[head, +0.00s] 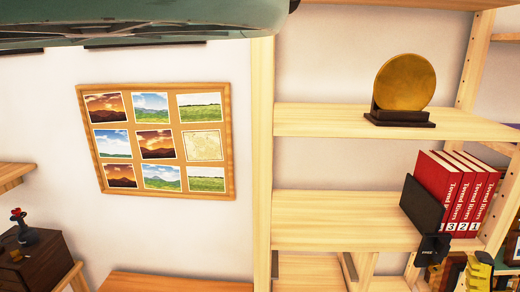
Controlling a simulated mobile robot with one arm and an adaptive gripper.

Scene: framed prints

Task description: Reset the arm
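I do not make out my gripper anywhere in the head view. A large grey-green shape (140,22) cuts across the top left, close to the camera. I cannot tell whether it is part of my arm. No fingertips show on it, and nothing held is visible.
A wood-framed board of landscape prints (232,140) hangs on the white wall. Right of it, a wooden shelf unit (262,160) holds a gold disc (405,83) on a dark stand, red books (458,190) and a black bookend (422,215). A dark wooden box (35,262) stands at lower left.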

